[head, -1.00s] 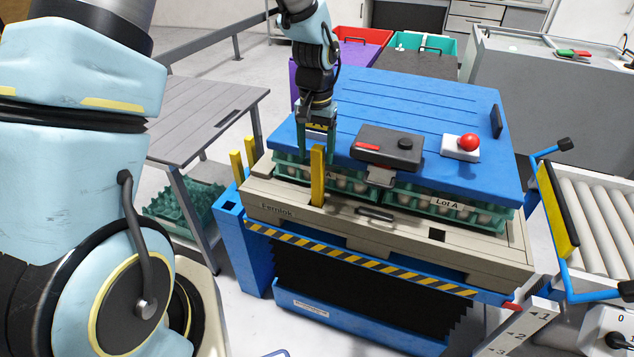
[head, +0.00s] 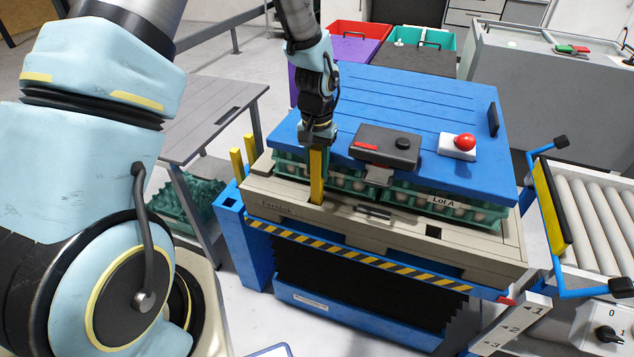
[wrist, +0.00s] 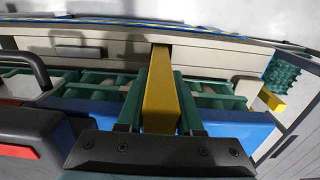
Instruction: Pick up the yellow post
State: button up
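The yellow post (head: 317,188) stands upright at the front left edge of the beige frame (head: 400,235) around the egg trays. My gripper (head: 317,150) is over the top of the post, pointing down. In the wrist view the yellow post (wrist: 160,95) lies between the two green fingers of my gripper (wrist: 158,78), one finger close along each side. Whether both fingers press on the post cannot be told. The foot of the post sits at the beige frame.
A blue lid (head: 425,110) bearing a black handle box (head: 385,147) and a red button (head: 464,142) lies right behind the post. Green egg trays (head: 458,212) sit beneath it. More yellow posts (head: 250,149) stand left. A roller conveyor (head: 600,215) is at right.

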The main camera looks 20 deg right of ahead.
grip_shut()
dwell(0.9)
